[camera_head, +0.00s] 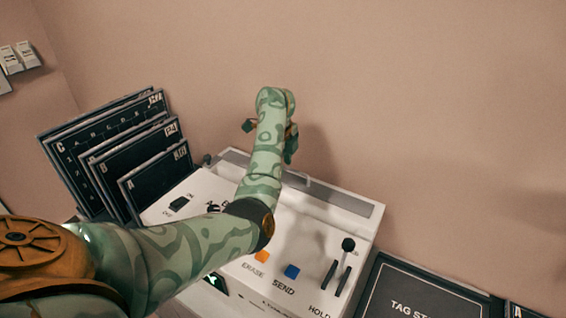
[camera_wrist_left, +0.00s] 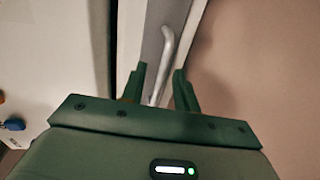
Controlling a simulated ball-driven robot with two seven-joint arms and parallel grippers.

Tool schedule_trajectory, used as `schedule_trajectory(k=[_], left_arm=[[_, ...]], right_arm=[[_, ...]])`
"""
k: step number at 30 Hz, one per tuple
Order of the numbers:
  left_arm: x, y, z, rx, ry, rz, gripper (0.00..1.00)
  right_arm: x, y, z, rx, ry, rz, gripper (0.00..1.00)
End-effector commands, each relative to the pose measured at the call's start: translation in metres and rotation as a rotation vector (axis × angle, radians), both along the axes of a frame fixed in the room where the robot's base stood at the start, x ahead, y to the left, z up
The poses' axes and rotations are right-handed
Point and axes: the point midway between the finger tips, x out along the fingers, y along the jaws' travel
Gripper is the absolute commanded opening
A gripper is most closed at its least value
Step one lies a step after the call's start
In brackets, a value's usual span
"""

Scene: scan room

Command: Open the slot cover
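The slot cover (camera_head: 345,199) is a long grey strip along the back of the white console's top. It looks shut, lying flat. In the left wrist view the grey cover (camera_wrist_left: 152,40) carries a pale bar handle (camera_wrist_left: 167,50). My left gripper (camera_head: 271,137) is over the console's back edge, partly hidden by its own wrist. In the wrist view my left gripper (camera_wrist_left: 158,84) has its two green fingers apart, with the handle's near end showing between them. I cannot tell whether they touch the handle. My right gripper is not in view.
The white console (camera_head: 320,240) has an orange ERASE button (camera_head: 261,257), a blue SEND button (camera_head: 292,271), a lever (camera_head: 348,245) and a black switch (camera_head: 179,203). Black lettered boards (camera_head: 110,150) stand left. A dark tag board (camera_head: 420,295) lies right. A wall rises close behind.

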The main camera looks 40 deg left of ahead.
Motion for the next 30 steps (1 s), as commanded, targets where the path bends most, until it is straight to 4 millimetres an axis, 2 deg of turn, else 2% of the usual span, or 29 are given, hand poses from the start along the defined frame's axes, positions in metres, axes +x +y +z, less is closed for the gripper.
schedule_trajectory(k=[8, 11, 22, 27, 30], left_arm=[[-0.001, 0.000, 0.008, -0.001, -0.004, 0.001, 0.31], [-0.003, -0.001, 0.025, -0.001, -0.005, 0.001, 0.31], [-0.022, -0.002, 0.124, -0.001, -0.006, 0.001, 0.31], [-0.028, -0.003, 0.152, -0.002, -0.004, 0.000, 0.31], [-0.030, -0.004, 0.159, -0.001, -0.002, 0.000, 0.31]], right_arm=[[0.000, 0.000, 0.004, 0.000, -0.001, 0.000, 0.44], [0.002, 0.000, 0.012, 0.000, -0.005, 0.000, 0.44], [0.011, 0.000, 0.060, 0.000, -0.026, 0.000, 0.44], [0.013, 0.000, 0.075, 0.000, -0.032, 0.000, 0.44], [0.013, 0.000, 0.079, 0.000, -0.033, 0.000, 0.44]])
